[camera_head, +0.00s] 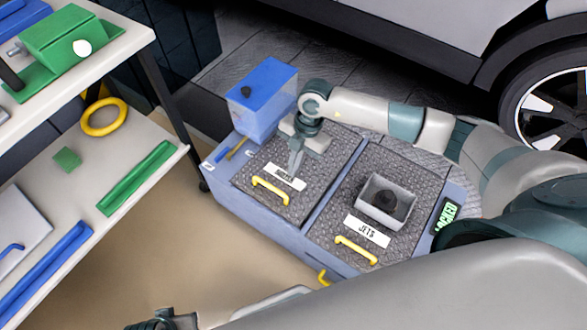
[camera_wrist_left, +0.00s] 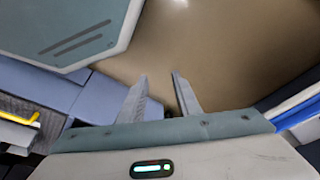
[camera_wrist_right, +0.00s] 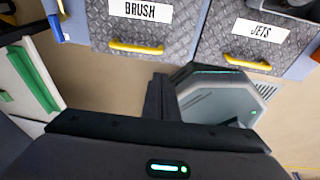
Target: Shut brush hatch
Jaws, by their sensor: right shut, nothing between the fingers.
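The brush hatch (camera_head: 245,183) is the left grey tread-plate lid on the blue-grey chest, with a yellow handle (camera_head: 270,190) and a white label. It lies flat, level with the lid beside it. Both lid and "BRUSH" label show in the right wrist view (camera_wrist_right: 180,33). My right gripper (camera_head: 294,172) is shut and empty, pointing down over the lid and partly covering the label. I cannot tell whether its tips touch the lid. My left gripper (camera_wrist_left: 160,77) is open and empty above the tan floor, away from the hatch.
The jets hatch (camera_head: 400,245) to the right bears a grey tray (camera_head: 365,209) with a dark knob-like object. A green "LOCKED" sign (camera_head: 446,216) is at the chest's right edge. A blue box (camera_head: 262,97) stands behind. A shelf unit (camera_head: 140,150) is at left.

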